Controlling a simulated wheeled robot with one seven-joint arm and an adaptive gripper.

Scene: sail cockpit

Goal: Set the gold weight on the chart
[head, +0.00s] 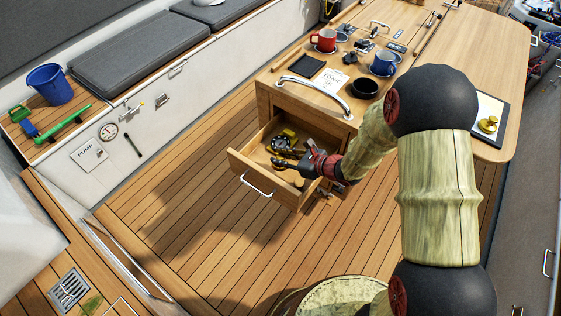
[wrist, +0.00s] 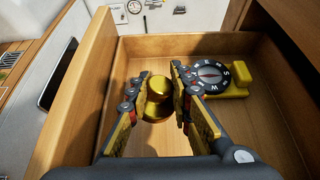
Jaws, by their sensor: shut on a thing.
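The gold weight (wrist: 159,100), a round knobbed piece, is between the two fingers of my gripper (wrist: 161,73) in the wrist view. My gripper is shut on it, inside the open drawer (wrist: 205,40). I cannot tell whether the weight touches the drawer floor. In the head view my gripper (head: 284,164) reaches into the drawer (head: 238,164), and I cannot make out the weight there. A pale, dark-edged sheet (head: 490,103), which looks like the chart, lies on the tabletop at the right, partly behind my arm. A gold-coloured object (head: 488,124) sits on it.
A compass (wrist: 211,77) and a yellow block (wrist: 239,80) lie in the drawer, right of my gripper. Above the drawer, the table holds a red mug (head: 325,40), a blue mug (head: 384,64) and a black bowl (head: 364,88). The deck floor (head: 180,200) at left is clear.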

